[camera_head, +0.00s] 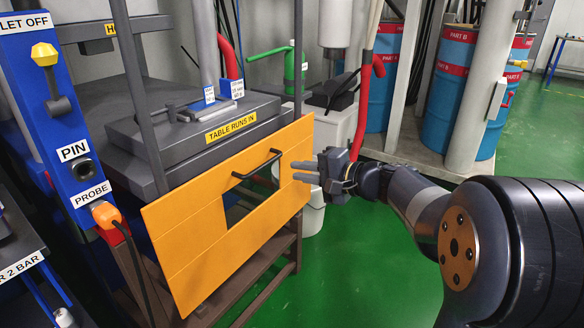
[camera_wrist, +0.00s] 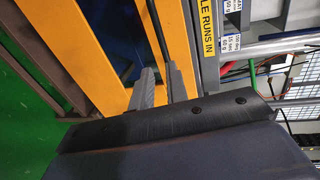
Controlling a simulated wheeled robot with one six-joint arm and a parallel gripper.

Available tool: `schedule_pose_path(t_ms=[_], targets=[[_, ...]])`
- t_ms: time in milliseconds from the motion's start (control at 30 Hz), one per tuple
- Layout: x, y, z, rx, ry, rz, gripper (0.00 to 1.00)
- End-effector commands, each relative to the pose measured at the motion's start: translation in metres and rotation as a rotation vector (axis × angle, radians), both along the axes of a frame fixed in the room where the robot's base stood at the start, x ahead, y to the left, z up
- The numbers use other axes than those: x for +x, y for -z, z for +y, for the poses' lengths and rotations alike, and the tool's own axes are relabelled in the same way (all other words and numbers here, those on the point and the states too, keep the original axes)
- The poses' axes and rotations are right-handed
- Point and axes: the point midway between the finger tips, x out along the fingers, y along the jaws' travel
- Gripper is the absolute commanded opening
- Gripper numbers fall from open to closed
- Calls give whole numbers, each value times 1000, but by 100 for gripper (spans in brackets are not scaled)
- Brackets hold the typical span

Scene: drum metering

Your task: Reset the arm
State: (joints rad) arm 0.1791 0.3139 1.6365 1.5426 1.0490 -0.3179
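My gripper (camera_head: 294,171) is at the end of my arm, in front of the right part of an orange panel (camera_head: 180,234). Its two fingers point left toward the panel with a gap between them, and nothing shows held. In the wrist view the fingers (camera_wrist: 161,70) are also apart. A black bar handle (camera_head: 257,166) is fixed on the panel, just left of the fingertips in the head view. In the wrist view the handle (camera_wrist: 158,30) runs close to the right finger; whether they touch cannot be told.
A grey table labelled "TABLE RUNS IN" (camera_head: 231,127) stands behind the panel. A blue post (camera_head: 57,110) with an orange-plugged probe (camera_head: 104,213) stands left. Blue drums (camera_head: 451,85) stand at the back right. Green floor (camera_head: 350,270) is open below my arm.

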Motion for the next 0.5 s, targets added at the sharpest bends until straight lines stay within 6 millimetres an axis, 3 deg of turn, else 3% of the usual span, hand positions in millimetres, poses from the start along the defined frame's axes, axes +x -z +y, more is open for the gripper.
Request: schedule_pose_path(t_ms=[333,500], targets=[[0,0,0,1,0,-1,15],[7,3,10,1,-1,0,15]])
